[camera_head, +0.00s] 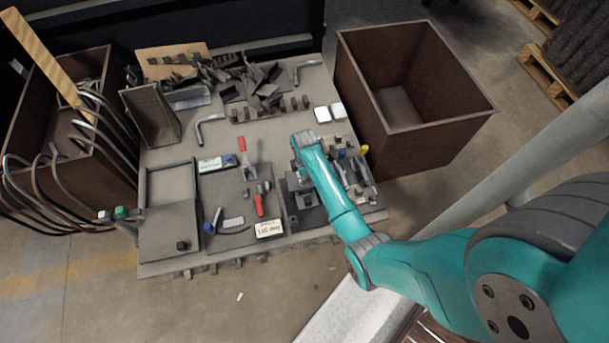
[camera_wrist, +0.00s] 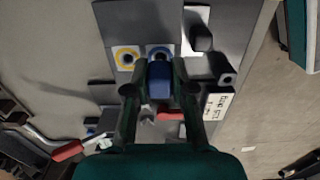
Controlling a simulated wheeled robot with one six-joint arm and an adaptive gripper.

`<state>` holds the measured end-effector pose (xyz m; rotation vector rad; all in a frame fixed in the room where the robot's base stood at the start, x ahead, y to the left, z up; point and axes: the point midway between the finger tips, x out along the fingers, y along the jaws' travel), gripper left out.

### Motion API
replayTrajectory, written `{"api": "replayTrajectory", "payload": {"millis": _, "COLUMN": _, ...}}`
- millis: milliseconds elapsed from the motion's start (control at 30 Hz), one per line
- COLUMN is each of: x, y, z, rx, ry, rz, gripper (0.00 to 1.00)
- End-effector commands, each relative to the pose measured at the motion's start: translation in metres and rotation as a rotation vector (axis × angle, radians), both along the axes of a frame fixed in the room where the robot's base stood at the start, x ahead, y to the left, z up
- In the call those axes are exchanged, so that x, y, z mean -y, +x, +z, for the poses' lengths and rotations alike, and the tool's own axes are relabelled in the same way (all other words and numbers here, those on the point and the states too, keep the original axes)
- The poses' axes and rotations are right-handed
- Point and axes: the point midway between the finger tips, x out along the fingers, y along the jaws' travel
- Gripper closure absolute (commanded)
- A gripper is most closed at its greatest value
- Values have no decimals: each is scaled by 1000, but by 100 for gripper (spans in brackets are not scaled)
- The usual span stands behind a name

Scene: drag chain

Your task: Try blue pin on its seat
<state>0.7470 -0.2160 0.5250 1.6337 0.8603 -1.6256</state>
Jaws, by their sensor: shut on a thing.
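In the wrist view my gripper (camera_wrist: 160,88) is shut on the blue pin (camera_wrist: 160,79), which sits between its two fingers. The blue-ringed seat (camera_wrist: 160,49) lies just above the pin in that picture, on a grey plate (camera_wrist: 122,22). The pin overlaps the lower part of the blue ring, and I cannot tell whether the pin touches the seat. A yellow-ringed seat (camera_wrist: 127,57) is to its left and looks empty. In the head view my arm hides most of the gripper, the pin and the seat.
A white label card (camera_wrist: 217,107) and dark blocks (camera_wrist: 200,38) stand close to the right in the wrist view.

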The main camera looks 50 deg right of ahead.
Motion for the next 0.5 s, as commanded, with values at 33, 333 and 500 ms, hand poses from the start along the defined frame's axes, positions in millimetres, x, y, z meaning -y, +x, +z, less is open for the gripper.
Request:
{"api": "replayTrajectory", "payload": {"millis": 33, "x": 0, "y": 0, "z": -1, "rx": 0, "ry": 0, "rz": 0, "gripper": 100}}
{"api": "replayTrajectory", "payload": {"millis": 333, "x": 0, "y": 0, "z": -6, "rx": 0, "ry": 0, "rz": 0, "gripper": 100}}
{"api": "replayTrajectory", "payload": {"millis": 500, "x": 0, "y": 0, "z": -9, "rx": 0, "ry": 0, "rz": 0, "gripper": 100}}
